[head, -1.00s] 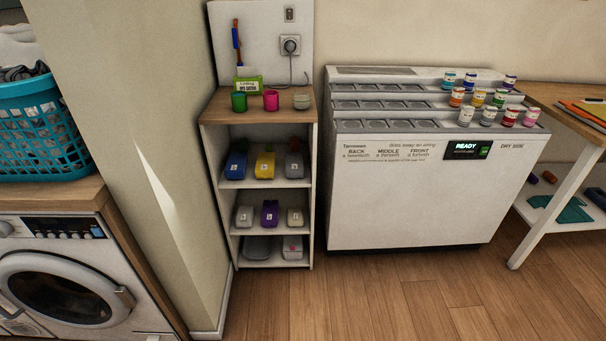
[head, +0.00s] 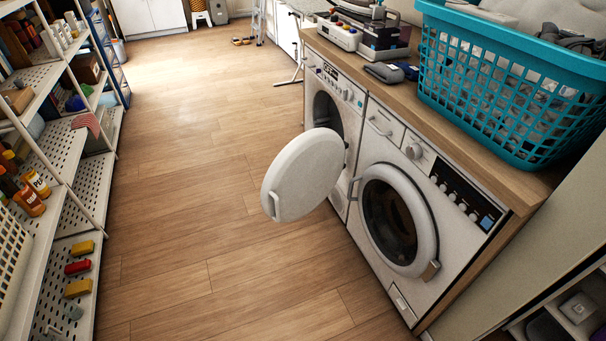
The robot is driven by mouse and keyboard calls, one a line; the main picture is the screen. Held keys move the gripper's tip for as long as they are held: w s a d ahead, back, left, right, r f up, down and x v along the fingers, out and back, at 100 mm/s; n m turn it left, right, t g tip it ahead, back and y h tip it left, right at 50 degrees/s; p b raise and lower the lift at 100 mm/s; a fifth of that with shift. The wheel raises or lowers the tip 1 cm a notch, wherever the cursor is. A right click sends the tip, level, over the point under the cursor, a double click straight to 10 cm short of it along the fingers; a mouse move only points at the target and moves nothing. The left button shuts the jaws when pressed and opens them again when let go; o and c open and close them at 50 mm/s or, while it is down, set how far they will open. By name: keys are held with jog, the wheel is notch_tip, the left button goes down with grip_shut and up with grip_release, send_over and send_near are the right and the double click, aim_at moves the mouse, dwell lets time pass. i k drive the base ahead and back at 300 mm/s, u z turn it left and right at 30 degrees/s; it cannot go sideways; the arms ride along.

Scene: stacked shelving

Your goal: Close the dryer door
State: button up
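Two white front-loading machines stand side by side under a wooden counter in the head view. The farther machine (head: 353,97) has its round white door (head: 305,176) swung wide open into the aisle, with a handle at the door's near left edge. Its dark drum opening shows behind the door. The nearer machine (head: 377,273) has its round glass door (head: 391,222) shut. I cannot tell from labels which one is the dryer. My gripper is not in view.
A teal laundry basket (head: 500,95) sits on the wooden counter (head: 527,189), with small devices (head: 372,35) beyond it. White perforated shelving (head: 70,222) with bottles and boxes lines the left. The wooden floor (head: 190,210) between is clear. A stepladder stands far back.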

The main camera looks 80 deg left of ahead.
aim_at(303, 174)
jog(key=u, duration=2.4)
jog(key=i, duration=1.65)
jog(key=k, duration=1.25)
jog(key=z, duration=0.45)
jog(key=i, duration=0.7)
jog(key=u, duration=0.35)
